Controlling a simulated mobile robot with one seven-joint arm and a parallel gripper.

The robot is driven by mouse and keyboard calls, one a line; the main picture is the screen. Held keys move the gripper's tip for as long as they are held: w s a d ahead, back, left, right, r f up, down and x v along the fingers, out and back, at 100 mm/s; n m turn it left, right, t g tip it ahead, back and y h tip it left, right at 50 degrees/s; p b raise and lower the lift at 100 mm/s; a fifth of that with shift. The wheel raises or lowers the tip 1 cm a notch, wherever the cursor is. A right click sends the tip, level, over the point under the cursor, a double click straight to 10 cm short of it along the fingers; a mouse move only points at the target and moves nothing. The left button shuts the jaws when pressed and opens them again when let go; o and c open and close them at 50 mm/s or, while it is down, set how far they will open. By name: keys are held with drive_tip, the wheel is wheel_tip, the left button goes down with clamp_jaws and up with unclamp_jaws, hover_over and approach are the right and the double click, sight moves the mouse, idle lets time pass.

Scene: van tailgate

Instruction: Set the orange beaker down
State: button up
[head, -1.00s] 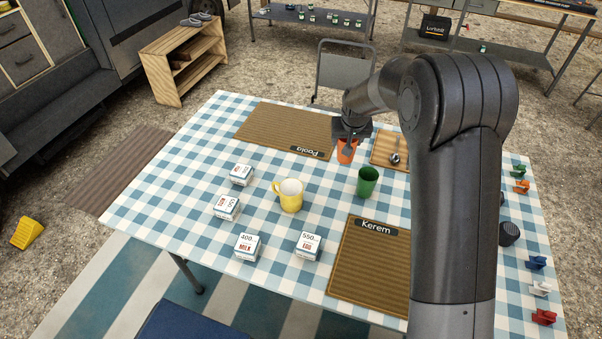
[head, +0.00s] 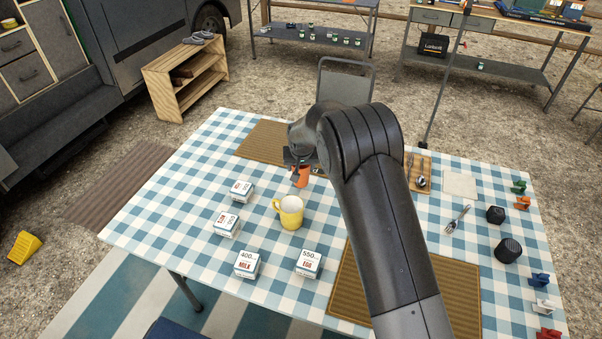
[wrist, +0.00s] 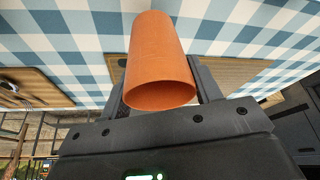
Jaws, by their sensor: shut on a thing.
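The orange beaker (head: 300,176) is between the fingers of my gripper (head: 300,164), near the back middle of the checked table (head: 190,180). In the wrist view the beaker (wrist: 158,60) fills the middle, with a dark finger on each side of it. My gripper is shut on it. Whether its base touches the table cannot be told. The green cup seen earlier is hidden behind my arm.
A yellow mug (head: 290,212) stands just in front of the beaker. Several small labelled boxes, one the milk box (head: 246,264), stand at the front left. A woven placemat (head: 262,138) lies behind. A wooden board with cutlery (head: 424,172) lies to the right.

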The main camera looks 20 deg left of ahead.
drive_tip(key=shift+f, duration=1.65)
drive_tip(key=shift+f, duration=0.15)
drive_tip(key=o, duration=1)
drive_tip(key=shift+c, duration=0.2)
drive_tip(key=v, duration=1.2)
drive_tip(key=shift+r, duration=0.2)
